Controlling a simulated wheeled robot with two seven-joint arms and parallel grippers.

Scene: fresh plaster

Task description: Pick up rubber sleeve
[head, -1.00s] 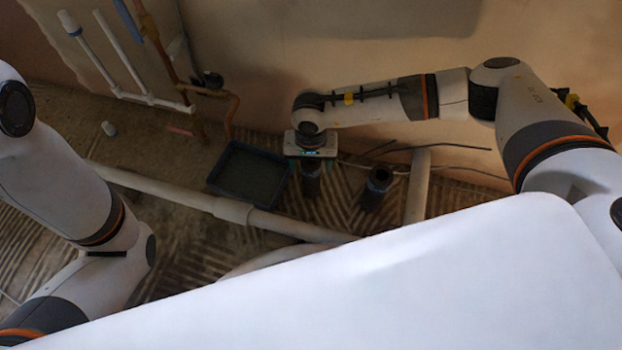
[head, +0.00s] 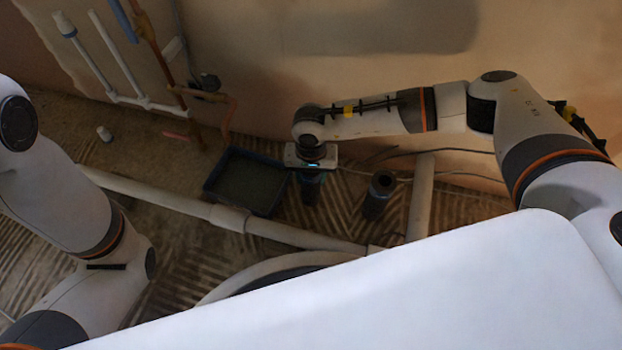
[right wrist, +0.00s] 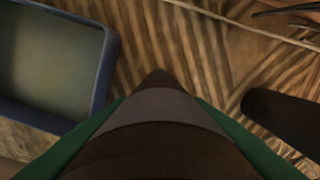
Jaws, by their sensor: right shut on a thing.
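A dark rubber sleeve (head: 311,192) stands on the ridged floor just right of the tray, under my right gripper (head: 312,176). My right gripper is shut on it, and the hand covers its top. In the right wrist view the sleeve (right wrist: 160,150) fills the middle, dark with a paler grey band, with a green finger along each side. I cannot tell whether its foot touches the floor. Of my left arm only links show at the left; its gripper is out of view.
A blue-rimmed tray (head: 212,172) is close on the left of the held sleeve. A second dark open-topped cylinder (head: 378,195) stands to the right. A pale pipe (head: 275,229) crosses in front, and another pipe (head: 420,195) lies farther right. The plaster wall (head: 300,75) rises behind.

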